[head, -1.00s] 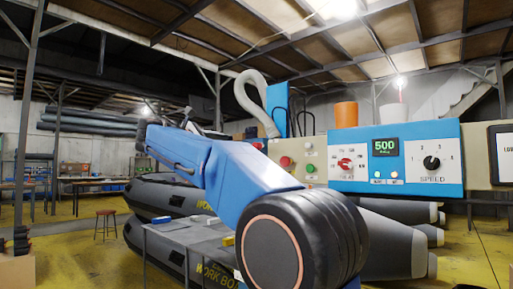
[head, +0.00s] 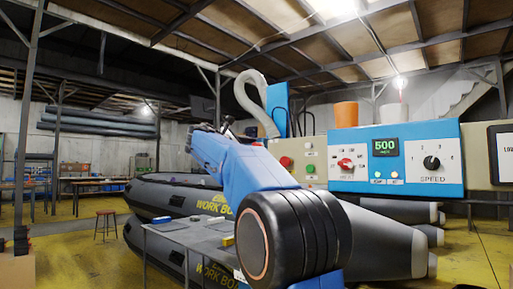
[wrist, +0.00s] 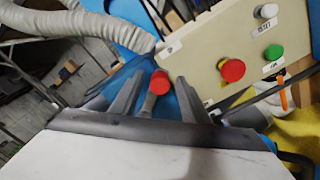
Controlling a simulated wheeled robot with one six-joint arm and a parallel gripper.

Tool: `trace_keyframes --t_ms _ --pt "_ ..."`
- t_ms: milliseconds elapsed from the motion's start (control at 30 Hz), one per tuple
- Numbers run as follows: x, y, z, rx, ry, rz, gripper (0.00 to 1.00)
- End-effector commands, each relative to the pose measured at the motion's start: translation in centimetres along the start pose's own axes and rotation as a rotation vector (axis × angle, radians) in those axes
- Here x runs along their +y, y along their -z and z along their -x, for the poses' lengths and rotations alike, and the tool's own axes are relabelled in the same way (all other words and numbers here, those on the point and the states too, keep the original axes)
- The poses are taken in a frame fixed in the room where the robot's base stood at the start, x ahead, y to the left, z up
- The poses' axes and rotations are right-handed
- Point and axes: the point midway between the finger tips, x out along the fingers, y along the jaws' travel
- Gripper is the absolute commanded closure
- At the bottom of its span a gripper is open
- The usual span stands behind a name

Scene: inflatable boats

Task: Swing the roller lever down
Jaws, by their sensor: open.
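The roller lever shows in the wrist view as a red knob (wrist: 160,82) on a short grey stem, beside the beige control panel (wrist: 235,60). My gripper (wrist: 161,78) is open, with its two dark fingers on either side of the knob and stem. Whether either finger touches the lever cannot be told. In the head view my blue arm reaches away toward the machine and hides the lever; the gripper is not clear there.
The panel carries a red button (wrist: 232,70), a green button (wrist: 273,52) and a white button (wrist: 265,11). A pale corrugated hose (wrist: 85,22) runs near the fingers. A blue speed box (head: 395,158), grey rollers (head: 385,240) and black inflatable boats (head: 160,195) stand nearby.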

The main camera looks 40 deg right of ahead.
Motion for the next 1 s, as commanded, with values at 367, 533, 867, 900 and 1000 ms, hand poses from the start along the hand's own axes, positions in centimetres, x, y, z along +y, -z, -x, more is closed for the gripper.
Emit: trace_keyframes --t_ms 367,533,867,900,1000 --pt "-0.02 -0.06 -1.39 0.0 0.0 -0.001 0.58" --pt "-0.02 -0.05 -1.36 0.0 0.0 -0.001 0.7" --pt "-0.07 -0.03 -1.35 0.0 0.0 -0.005 1.0" --pt "-0.11 -0.02 -1.35 0.0 0.0 -0.009 1.0" --pt "-0.31 0.03 -1.35 0.0 0.0 -0.03 1.0"
